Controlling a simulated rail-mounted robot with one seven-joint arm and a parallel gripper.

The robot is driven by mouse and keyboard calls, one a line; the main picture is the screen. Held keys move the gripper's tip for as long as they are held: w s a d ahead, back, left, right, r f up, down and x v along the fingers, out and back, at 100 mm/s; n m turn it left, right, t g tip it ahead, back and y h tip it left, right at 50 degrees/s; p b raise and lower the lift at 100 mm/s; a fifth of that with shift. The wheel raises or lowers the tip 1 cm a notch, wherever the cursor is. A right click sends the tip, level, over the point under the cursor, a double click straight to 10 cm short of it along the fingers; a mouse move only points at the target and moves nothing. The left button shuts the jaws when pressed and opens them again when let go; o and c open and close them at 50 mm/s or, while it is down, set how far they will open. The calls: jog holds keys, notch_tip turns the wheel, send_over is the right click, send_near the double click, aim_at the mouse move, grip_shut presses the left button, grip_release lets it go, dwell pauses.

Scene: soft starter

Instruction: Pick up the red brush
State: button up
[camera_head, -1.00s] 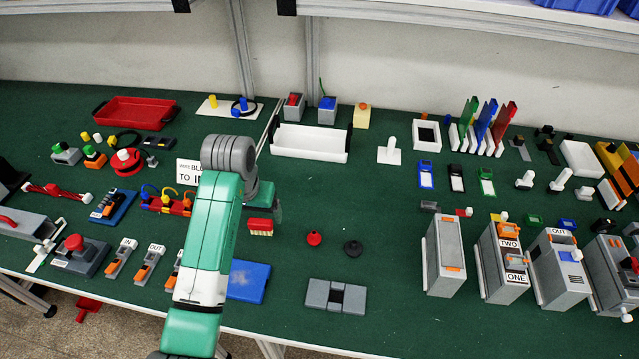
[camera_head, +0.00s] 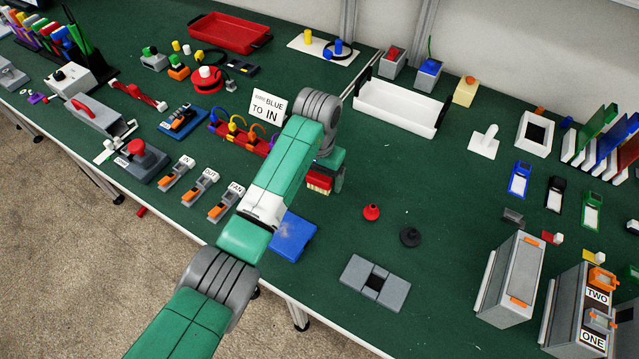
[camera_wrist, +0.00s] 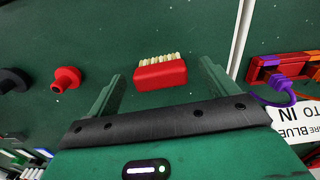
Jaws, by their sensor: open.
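The red brush (camera_head: 318,182) lies on the green table, with its pale bristles partly showing beside my gripper in the head view. In the wrist view the red brush (camera_wrist: 160,75) lies ahead, bristles pointing toward the top of the picture. My gripper (camera_wrist: 159,70) is open and empty, one finger on either side of the brush in the picture. I cannot tell how far the fingertips are above it. In the head view my gripper (camera_head: 337,178) hangs just right of the brush and partly hides it.
A red cone-like piece (camera_head: 371,212) and a black one (camera_head: 410,237) stand to the right. A blue pad (camera_head: 292,238) lies nearer the front edge. A red block with cables (camera_head: 240,135) and a white sign (camera_head: 267,106) are to the left. A white tray (camera_head: 400,108) stands behind.

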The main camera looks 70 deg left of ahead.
jog(key=shift+f, duration=0.95)
jog(key=c, duration=1.1)
jog(key=shift+o, duration=0.2)
jog(key=shift+r+p, duration=0.75)
jog(key=shift+r, duration=1.05)
jog(key=shift+s+d+r, duration=0.2)
jog(key=s+d+p, duration=0.2)
jog(key=s+d, duration=0.1)
jog(key=s+d+r+p, duration=0.1)
jog(key=s+d+p, duration=0.1)
jog(key=s+d, duration=0.1)
jog(key=s+d+p, duration=0.3)
jog(key=s, duration=0.2)
jog(key=shift+d+r, duration=0.15)
jog(key=shift+r, duration=0.05)
jog(key=shift+s+d+f, duration=0.1)
jog(key=shift+s+d, duration=0.15)
jog(key=shift+s, duration=0.2)
jog(key=shift+o, duration=0.5)
